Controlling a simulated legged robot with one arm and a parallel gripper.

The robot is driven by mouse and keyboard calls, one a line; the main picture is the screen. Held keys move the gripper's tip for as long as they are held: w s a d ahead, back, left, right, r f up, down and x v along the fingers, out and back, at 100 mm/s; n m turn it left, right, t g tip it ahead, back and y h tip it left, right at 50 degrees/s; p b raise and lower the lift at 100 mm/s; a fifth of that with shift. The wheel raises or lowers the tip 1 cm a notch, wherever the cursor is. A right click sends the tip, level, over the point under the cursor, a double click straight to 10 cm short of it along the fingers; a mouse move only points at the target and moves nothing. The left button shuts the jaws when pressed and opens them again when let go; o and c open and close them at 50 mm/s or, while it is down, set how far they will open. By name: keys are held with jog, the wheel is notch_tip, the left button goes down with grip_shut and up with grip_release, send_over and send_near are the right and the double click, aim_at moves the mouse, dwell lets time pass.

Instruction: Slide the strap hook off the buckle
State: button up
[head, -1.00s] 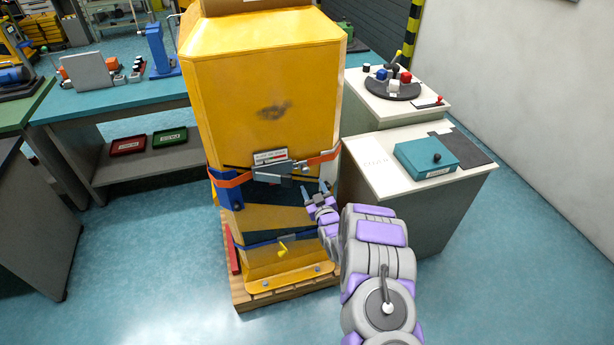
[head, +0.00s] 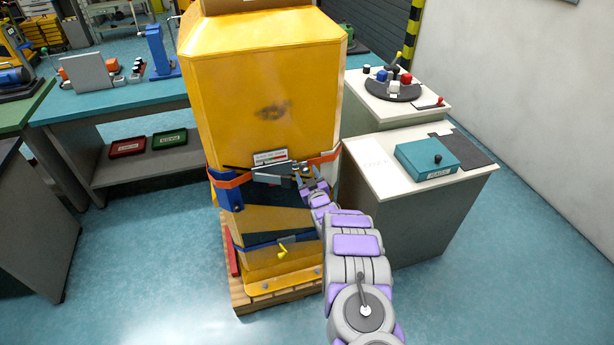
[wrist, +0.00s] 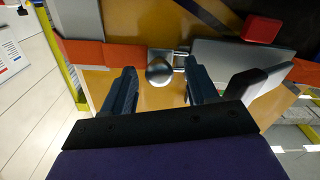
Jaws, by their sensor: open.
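The orange strap (head: 232,181) runs across the front of the yellow cabinet (head: 262,85). The grey buckle (head: 272,171) sits on the strap; it also shows in the wrist view (wrist: 228,55). In the wrist view a metal hook piece with a round knob (wrist: 159,71) joins the orange strap (wrist: 103,54) to the buckle. My gripper (head: 309,180) is at the right end of the buckle. In the wrist view its open fingers (wrist: 160,88) stand on either side of the knob, with gaps between. I cannot tell whether they touch anything.
A blue strap (head: 262,244) with a yellow handle (head: 282,251) crosses the cabinet lower down. The cabinet stands on a wooden pallet (head: 250,300). A grey counter (head: 420,225) with a teal box (head: 425,159) stands close on the right. The floor at left is clear.

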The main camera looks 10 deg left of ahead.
jog(key=shift+c, duration=0.2)
grip_shut()
dwell(0.3)
